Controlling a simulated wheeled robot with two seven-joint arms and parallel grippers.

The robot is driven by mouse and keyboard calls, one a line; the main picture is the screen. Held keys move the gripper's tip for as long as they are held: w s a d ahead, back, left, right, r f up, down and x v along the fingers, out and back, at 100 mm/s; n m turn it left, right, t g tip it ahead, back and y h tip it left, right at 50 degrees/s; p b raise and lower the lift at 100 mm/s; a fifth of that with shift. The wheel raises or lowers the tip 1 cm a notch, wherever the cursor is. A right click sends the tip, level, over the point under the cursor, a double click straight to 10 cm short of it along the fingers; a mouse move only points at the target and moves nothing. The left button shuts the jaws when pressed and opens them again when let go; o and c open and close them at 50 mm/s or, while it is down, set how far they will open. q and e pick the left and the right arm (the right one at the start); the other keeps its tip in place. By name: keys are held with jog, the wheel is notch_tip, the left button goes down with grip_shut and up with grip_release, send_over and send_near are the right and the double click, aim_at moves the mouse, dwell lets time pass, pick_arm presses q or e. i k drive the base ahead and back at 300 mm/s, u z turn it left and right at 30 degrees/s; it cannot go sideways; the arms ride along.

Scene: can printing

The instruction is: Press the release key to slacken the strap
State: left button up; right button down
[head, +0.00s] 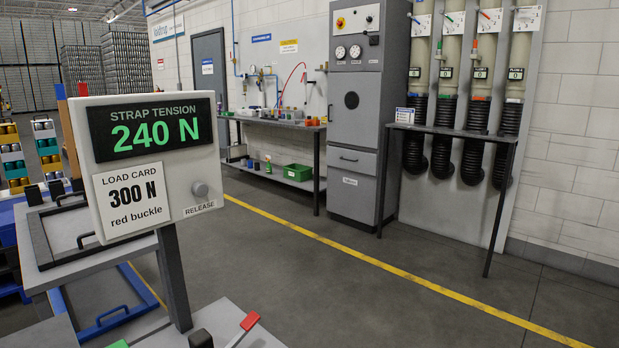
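The strap tension panel (155,170) stands on a dark post (173,278) at the left. Its display (153,128) reads 240 N in green. A load card (129,200) below it reads 300 N, red buckle. The release key (199,189) is a round grey button at the panel's lower right, above a RELEASE label (199,208). A red piece (250,320) sits on the grey surface at the bottom; I cannot tell whether it is the red buckle. No strap can be made out for certain. Neither of my grippers is in view, and nothing touches the key.
A grey bench surface (255,338) lies below the panel, with a dark block (201,340) on it. A blue frame with handles (112,318) is at the lower left. A workbench (270,121) and grey cabinet (355,110) stand across open floor with a yellow line (400,273).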

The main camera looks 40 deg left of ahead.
aim_at(199, 188)
jog(key=i, duration=1.4)
jog(key=u, duration=4.1)
jog(key=i, duration=0.5)
jog(key=z, duration=0.1)
